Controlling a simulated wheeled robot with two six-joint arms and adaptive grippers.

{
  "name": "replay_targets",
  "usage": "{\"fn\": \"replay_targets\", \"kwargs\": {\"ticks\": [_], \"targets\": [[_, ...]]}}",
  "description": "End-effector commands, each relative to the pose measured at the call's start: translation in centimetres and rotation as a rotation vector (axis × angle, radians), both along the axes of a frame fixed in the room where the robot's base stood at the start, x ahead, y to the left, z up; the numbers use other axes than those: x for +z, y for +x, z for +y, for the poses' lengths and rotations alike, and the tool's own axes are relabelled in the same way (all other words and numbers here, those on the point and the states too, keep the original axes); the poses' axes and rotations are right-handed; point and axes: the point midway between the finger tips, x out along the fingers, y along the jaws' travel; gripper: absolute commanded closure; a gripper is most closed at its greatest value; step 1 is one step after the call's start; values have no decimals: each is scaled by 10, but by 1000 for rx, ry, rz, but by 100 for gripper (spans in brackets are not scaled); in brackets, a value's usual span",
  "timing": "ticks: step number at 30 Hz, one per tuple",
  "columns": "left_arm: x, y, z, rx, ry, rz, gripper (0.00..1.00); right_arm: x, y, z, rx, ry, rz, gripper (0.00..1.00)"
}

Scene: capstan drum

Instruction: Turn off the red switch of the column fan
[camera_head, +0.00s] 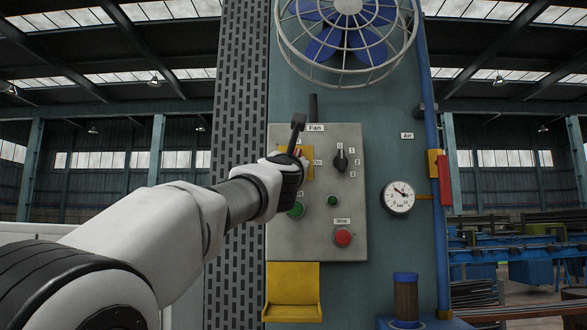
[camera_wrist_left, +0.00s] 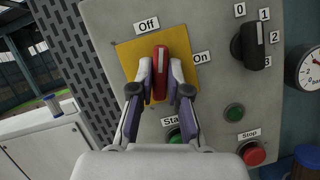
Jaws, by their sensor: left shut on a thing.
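The red switch handle (camera_wrist_left: 160,66) sits on a yellow plate (camera_wrist_left: 128,57) on the grey control panel (camera_head: 290,245). In the left wrist view, its upper end lies just below the "Off" label (camera_wrist_left: 147,24), slightly to its right. The "On" label (camera_wrist_left: 202,57) is to the right. My left gripper (camera_wrist_left: 160,90) is shut on the handle, with one finger on each side. In the head view, my left gripper (camera_head: 298,160) covers most of the switch and part of the yellow plate (camera_head: 309,170). My right gripper is not in view.
A black rotary selector (camera_head: 341,160) is right of the switch. Green buttons (camera_head: 296,209) and a red stop button (camera_head: 343,237) are below. A caged blue fan (camera_head: 347,25) is above the panel. A pressure gauge (camera_head: 398,197) and blue pipe (camera_head: 432,110) are on the right.

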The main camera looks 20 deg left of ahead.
Motion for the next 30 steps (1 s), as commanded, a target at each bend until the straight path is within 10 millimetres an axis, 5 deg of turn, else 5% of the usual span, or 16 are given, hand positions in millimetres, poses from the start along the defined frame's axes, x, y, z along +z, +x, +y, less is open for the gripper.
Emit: {"fn": "replay_targets", "kwargs": {"ticks": [12,30], "targets": [[3,-1,-1,-1,-263,-81,100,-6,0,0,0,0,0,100],[4,-2,-1,-1,-328,-100,100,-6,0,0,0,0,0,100]]}}
